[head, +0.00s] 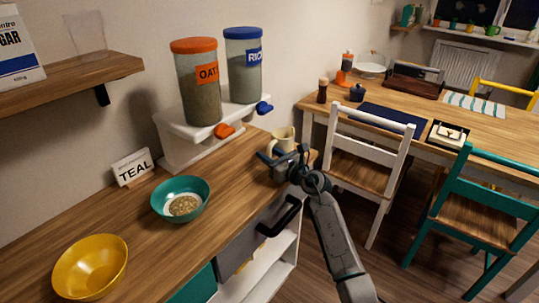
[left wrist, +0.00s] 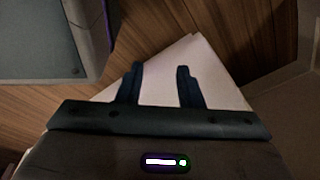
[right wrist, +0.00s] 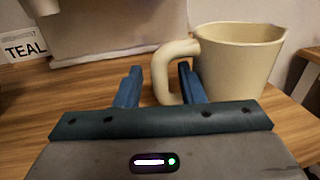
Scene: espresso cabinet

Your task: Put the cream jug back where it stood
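The cream jug (head: 285,136) stands upright on the wooden counter, at its right end near the shelf stand. In the right wrist view, the jug (right wrist: 238,62) is at the upper right, its handle turned left. My right gripper (head: 277,157) is open in front of the jug. Its fingers (right wrist: 158,78) point at the handle, which shows between them close to the right finger; I cannot tell whether they touch. My left gripper (left wrist: 160,75) is open and empty, over a pale flat surface; it is not in the head view.
A teal bowl (head: 196,186) with grainy contents and a yellow bowl (head: 112,268) stand on the counter. A TEAL sign (head: 132,167) is behind. A white stand (head: 193,148) holds OATS (head: 200,90) and RICE (head: 243,70) dispensers. A white chair (head: 362,150) is right of the counter.

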